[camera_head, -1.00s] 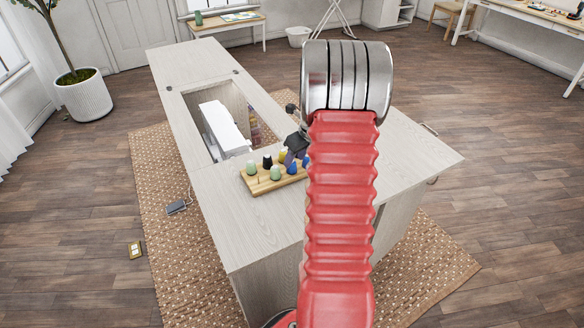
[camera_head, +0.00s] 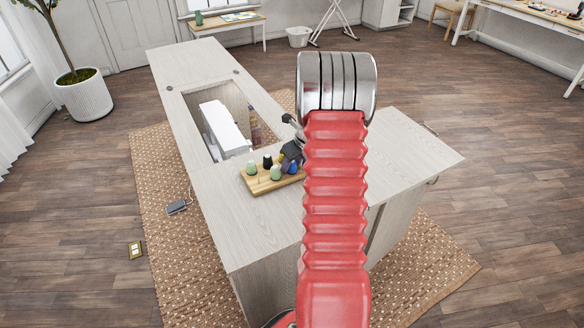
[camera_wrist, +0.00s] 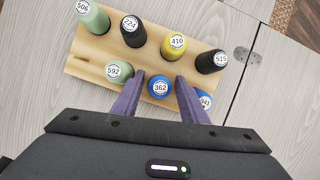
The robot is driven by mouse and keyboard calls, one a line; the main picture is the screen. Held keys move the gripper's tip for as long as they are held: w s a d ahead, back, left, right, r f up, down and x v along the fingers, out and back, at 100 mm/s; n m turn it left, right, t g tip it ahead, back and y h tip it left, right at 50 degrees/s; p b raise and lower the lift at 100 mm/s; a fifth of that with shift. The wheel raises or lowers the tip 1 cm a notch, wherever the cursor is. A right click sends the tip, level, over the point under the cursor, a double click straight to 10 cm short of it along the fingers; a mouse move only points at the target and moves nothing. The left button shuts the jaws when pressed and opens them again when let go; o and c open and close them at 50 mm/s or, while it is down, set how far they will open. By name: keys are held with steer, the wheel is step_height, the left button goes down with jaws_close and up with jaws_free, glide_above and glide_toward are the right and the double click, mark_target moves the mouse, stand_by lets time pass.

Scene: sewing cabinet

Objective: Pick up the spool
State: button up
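Several spools with numbered tops stand on a wooden rack (camera_head: 262,187) on the cabinet. In the wrist view, the rack (camera_wrist: 88,68) holds a blue spool marked 362 (camera_wrist: 159,88) in its near row, between the two purple fingers of my gripper (camera_wrist: 160,80). The fingers are apart, with a gap visible on each side of that spool. A green spool marked 592 (camera_wrist: 118,71) is just left of the fingers and a blue one marked 641 (camera_wrist: 205,102) just right, partly hidden by the right finger. In the head view, my gripper (camera_head: 288,162) is over the rack's right end, partly hidden by my arm.
The far row holds spools 506 (camera_wrist: 92,16), 224 (camera_wrist: 132,30), 410 (camera_wrist: 175,44) and 515 (camera_wrist: 212,62). A white machine (camera_head: 222,130) sits in the cabinet's opening behind the rack. The cabinet top (camera_head: 415,150) is clear to the right.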

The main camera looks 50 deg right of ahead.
stand_by(0.3)
steer(key=c, duration=0.8)
step_height(320, 180, up, 10)
stand_by(0.4)
steer(key=shift+a, duration=0.1)
stand_by(0.4)
